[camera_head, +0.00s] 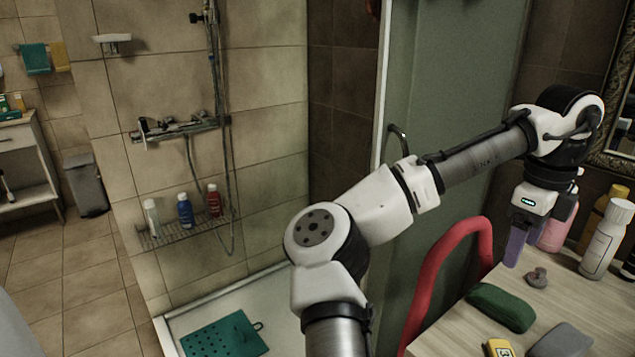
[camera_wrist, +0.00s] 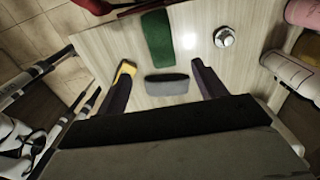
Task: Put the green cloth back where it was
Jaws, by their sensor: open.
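The green cloth (camera_head: 500,307) is a folded, rounded block lying on the light wooden table (camera_head: 452,343) at the lower right. In the wrist view the green cloth (camera_wrist: 157,36) lies beyond a grey folded cloth (camera_wrist: 167,84). My gripper (camera_head: 517,244) hangs above the table, fingers pointing down, in front of the bottles. In the wrist view my gripper (camera_wrist: 163,82) is open. Its two fingers stand wide apart and nothing is between them at their height. The green cloth is apart from both fingers.
A yellow numbered item (camera_head: 499,348) and a small metal knob-like object (camera_head: 537,277) are on the table. White (camera_head: 606,240) and pink bottles crowd its back right. A red curved rail (camera_head: 447,257) borders the left side. A teal mat (camera_head: 224,337) lies in the shower.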

